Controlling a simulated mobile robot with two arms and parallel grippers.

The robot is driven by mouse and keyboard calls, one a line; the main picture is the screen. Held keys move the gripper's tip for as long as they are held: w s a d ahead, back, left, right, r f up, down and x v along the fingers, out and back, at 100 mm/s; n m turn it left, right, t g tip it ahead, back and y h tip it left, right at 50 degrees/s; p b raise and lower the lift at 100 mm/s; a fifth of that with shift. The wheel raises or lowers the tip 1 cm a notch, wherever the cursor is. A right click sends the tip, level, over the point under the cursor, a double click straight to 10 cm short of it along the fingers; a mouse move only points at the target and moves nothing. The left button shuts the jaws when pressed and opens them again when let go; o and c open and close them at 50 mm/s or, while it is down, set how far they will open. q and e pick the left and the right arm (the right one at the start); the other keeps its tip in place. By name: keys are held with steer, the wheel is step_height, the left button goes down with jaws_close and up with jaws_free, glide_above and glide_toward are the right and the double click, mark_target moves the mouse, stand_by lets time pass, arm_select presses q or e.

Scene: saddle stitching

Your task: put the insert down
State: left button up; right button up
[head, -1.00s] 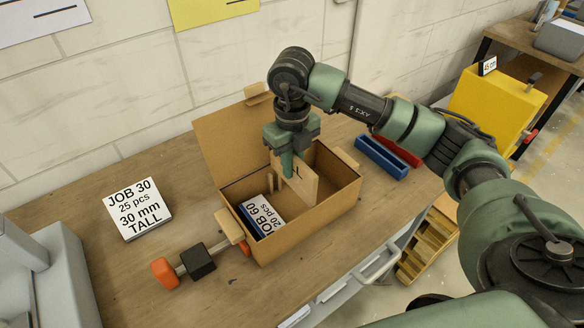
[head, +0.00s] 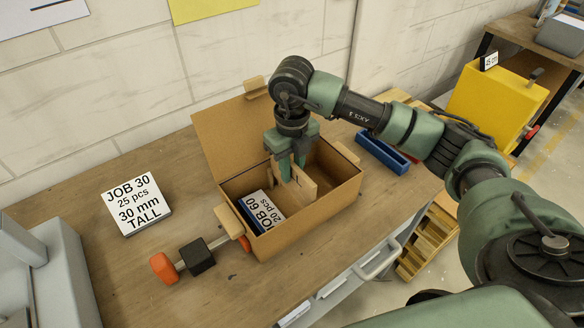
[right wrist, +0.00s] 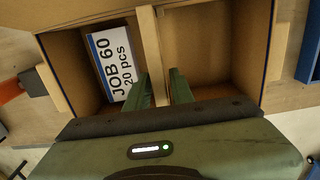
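The insert is a thin wooden divider (head: 306,187) standing inside the open cardboard box (head: 318,211), where it splits the box into two compartments. It also shows in the right wrist view (right wrist: 151,40), running across the box. My right gripper (head: 292,175) is over the insert with its two fingers spread, one on each side of it. In the right wrist view the fingers (right wrist: 164,84) are apart, with a gap on the right of the insert. The insert's lower edge is hidden. My left gripper is not in view.
A JOB 60 block (head: 262,214) lies in the box's left compartment; the right compartment looks empty. A JOB 30 block (head: 137,203) is on the table to the left. An orange-ended tool (head: 165,268) lies in front, a blue tray (head: 383,153) to the right.

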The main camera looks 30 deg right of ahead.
steer(key=shift+o, duration=0.2)
steer(key=shift+r, duration=0.1)
steer(key=shift+r+p, duration=0.25)
steer(key=shift+p, duration=0.05)
steer(key=shift+r+p, duration=0.55)
step_height(320, 180, up, 7)
steer(key=b, duration=0.3)
steer(key=shift+w+f, duration=0.1)
steer(key=shift+f, duration=0.1)
step_height(320, 180, up, 5)
steer(key=shift+f, duration=0.1)
